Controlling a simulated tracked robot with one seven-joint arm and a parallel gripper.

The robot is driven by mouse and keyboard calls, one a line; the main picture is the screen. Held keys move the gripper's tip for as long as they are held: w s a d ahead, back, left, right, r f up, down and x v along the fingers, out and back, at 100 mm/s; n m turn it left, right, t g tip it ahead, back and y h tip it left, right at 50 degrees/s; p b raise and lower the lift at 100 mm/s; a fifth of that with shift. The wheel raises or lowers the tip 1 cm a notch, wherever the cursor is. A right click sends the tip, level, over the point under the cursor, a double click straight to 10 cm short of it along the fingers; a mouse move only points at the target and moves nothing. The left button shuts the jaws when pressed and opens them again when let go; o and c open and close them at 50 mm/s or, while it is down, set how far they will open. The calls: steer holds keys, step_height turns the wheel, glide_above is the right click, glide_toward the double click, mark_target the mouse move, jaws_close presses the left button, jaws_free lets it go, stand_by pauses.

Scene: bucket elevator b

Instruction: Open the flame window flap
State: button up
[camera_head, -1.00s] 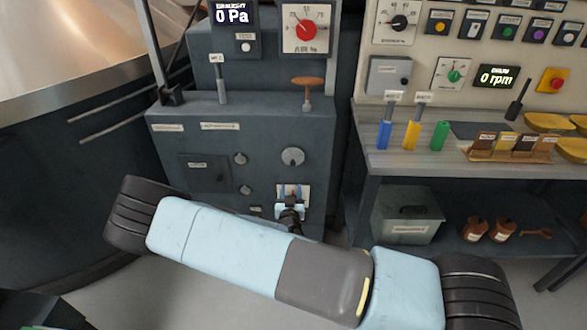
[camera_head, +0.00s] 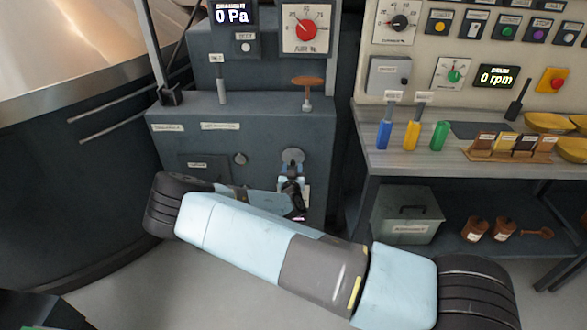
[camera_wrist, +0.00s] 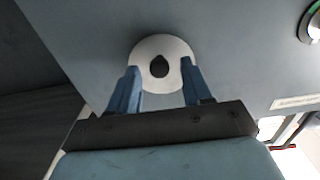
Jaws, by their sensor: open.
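A round pale disc (camera_head: 293,156) is on the front of the dark grey cabinet, and I take it to be the flame window flap. In the wrist view the disc (camera_wrist: 146,55) is light grey with a dark teardrop-shaped mark at its middle. My gripper (camera_head: 291,171) is just below the disc in the head view. In the wrist view my gripper (camera_wrist: 162,70) is open, with one blue finger on each side of the disc's lower part. Nothing is held. I cannot tell whether the fingertips touch the disc.
The cabinet (camera_head: 185,140) also carries a small knob (camera_head: 240,158) and a labelled rectangular panel (camera_head: 206,166), partly behind my arm. A lever with a brown handle (camera_head: 307,88) stands on its ledge. A bench (camera_head: 375,150) with coloured handles is at right. A box (camera_head: 408,215) sits under it.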

steer(key=shift+w, duration=0.25)
jaws_close()
stand_by(0.3)
steer(key=shift+d, duration=0.1)
